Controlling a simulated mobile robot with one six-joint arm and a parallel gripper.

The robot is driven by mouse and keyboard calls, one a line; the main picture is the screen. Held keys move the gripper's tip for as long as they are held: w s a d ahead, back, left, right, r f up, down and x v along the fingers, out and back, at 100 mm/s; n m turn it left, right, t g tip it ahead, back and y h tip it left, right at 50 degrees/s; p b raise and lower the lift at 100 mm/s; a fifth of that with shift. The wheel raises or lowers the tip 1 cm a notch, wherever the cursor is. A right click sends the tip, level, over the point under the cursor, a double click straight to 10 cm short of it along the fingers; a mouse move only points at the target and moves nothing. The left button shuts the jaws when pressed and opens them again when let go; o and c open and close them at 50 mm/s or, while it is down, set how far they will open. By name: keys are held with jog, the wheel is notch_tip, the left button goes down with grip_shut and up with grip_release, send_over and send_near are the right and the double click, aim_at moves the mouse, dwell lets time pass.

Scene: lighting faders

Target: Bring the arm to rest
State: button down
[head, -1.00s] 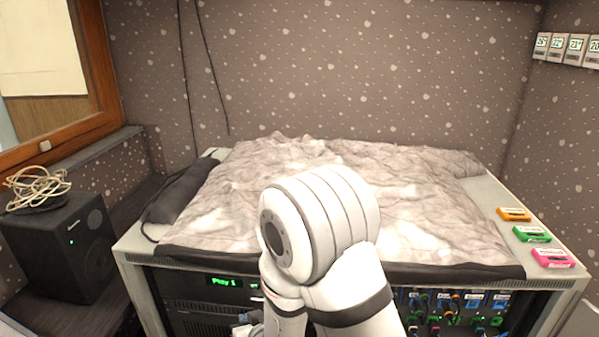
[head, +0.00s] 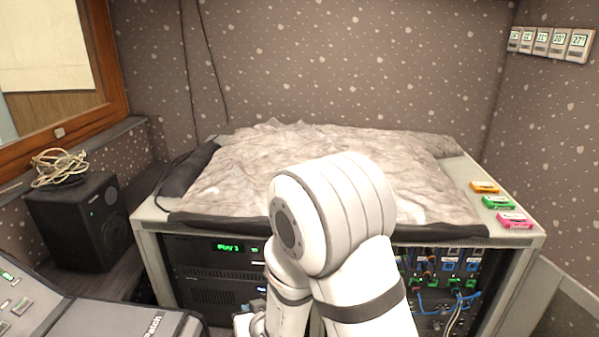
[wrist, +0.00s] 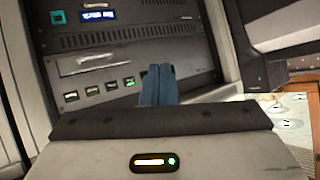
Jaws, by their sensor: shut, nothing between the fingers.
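My gripper (wrist: 158,84) shows in the wrist view as two blue-grey fingers pressed together, with nothing between them. They point toward the dark front of the rack equipment (wrist: 120,55), which has green-lit buttons and a small blue display. I cannot tell from this view whether the fingertips touch it. In the head view my white arm is folded low in front of the rack cabinet (head: 150,262). The gripper itself is hidden there behind or below the arm.
A crumpled grey cover (head: 310,150) lies over the cabinet top. A speaker (head: 82,220) with coiled cable stands left. A console (head: 90,310) is at the lower left. Patch cables (head: 455,300) hang at the right front.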

jog(key=s+d+r+m+g+h, duration=0.1)
jog(key=d+r+g+h, duration=0.1)
jog(key=d+r, duration=0.4)
jog(key=s+d+r+m+g+h, duration=0.1)
jog(key=d+r+h, duration=0.15)
jog(key=d, duration=0.65)
jog(key=s+d+r+m+g, duration=0.1)
jog(key=s+d+r+g, duration=0.1)
jog(key=s+d+r, duration=0.2)
jog(key=s+d+r+g+h, duration=0.1)
jog(key=s+d+r+g, duration=0.1)
jog(key=s+d+r, duration=0.3)
jog(key=s+d, duration=0.3)
jog(key=s, duration=0.4)
jog(key=shift+s+d+m+g, duration=0.15)
jog(key=shift+d+m+g, duration=0.15)
jog(key=shift+m, duration=0.1)
jog(key=shift+s+h, duration=0.1)
jog(key=shift+h, duration=0.15)
